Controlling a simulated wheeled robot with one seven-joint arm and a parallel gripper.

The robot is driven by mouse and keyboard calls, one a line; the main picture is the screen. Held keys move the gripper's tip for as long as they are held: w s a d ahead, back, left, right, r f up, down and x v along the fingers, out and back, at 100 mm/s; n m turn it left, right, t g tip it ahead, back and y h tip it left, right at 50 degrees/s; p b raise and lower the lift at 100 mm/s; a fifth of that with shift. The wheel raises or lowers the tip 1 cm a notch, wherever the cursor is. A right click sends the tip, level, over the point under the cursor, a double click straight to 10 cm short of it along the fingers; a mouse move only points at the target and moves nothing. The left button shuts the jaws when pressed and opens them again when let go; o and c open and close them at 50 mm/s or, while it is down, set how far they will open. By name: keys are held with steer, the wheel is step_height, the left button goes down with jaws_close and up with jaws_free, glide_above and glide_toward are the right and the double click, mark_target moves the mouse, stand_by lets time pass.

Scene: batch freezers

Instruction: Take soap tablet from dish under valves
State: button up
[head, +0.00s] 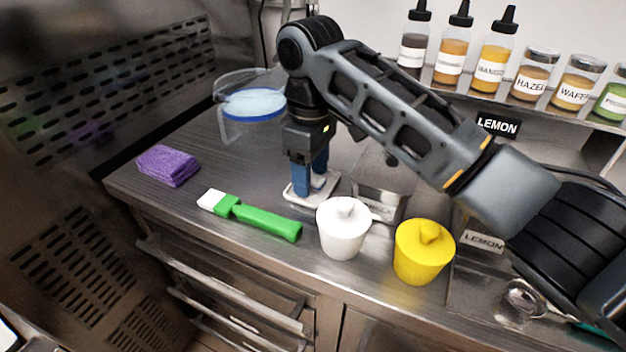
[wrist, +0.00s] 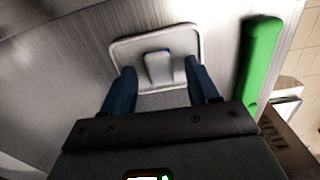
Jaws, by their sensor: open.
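A white square dish (wrist: 126,48) with a raised rim lies flat on the steel counter; it also shows in the head view (head: 296,197). A small pale block, which looks like the soap tablet (wrist: 159,68), sits in the dish with a blue streak at its far edge. My gripper (head: 309,186) points down over the dish. In the wrist view, its two blue fingers (wrist: 158,75) are apart, one on each side of the block, with gaps between. Whether the fingertips touch the dish is unclear. In the head view, the fingers hide the block.
A purple sponge (head: 168,166) lies left. A clear jug (head: 230,118) stands behind. Bottles and jars line a shelf (head: 482,99).

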jaws_close()
stand_by(0.5)
steer(key=shift+r, duration=0.1)
